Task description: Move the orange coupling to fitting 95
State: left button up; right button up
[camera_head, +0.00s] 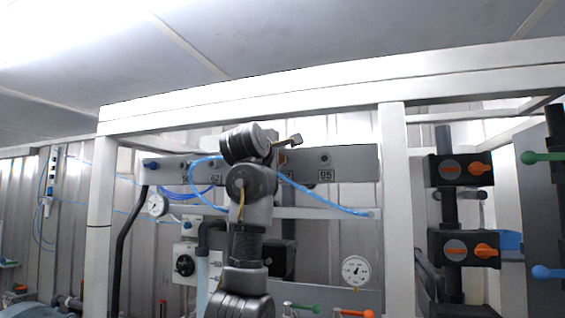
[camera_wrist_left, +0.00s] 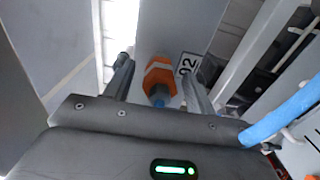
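The orange coupling (camera_wrist_left: 158,78) shows in the left wrist view, with a white band and a blue end, against a grey panel beside a numbered label. My left gripper (camera_wrist_left: 157,82) is open, with one finger on each side of the coupling and a visible gap to each. In the head view the gripper (camera_head: 288,145) is up at the panel, and only a little orange (camera_head: 282,159) shows behind it. Fitting 95 (camera_head: 325,159) is a small dark round fitting above its label, right of my gripper, with nothing seen on it. My right gripper is not in view.
A blue hose (camera_head: 322,196) runs from behind my wrist down right to the lower rail; a blue hose (camera_wrist_left: 285,112) also crosses the wrist view's right. A white frame post (camera_head: 397,200) and black valve blocks with orange handles (camera_head: 483,250) stand right. A gauge (camera_head: 355,269) sits below.

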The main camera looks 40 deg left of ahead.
pick_arm(q)
grip_shut()
jog(key=shift+s+d+f+b, duration=0.1)
jog(key=shift+s+f+b, duration=0.1)
jog(key=shift+b, duration=0.15)
jog(key=shift+b+v, duration=0.3)
jog(key=shift+v, duration=0.65)
jog(key=shift+s+r+b, duration=0.1)
jog(key=shift+s+b, duration=0.15)
jog(key=shift+b, duration=0.1)
jog(key=shift+s+d, duration=0.1)
jog(key=b+v, duration=0.1)
jog(key=v, duration=0.2)
jog(key=shift+r+b, duration=0.1)
jog(key=shift+b, duration=0.25)
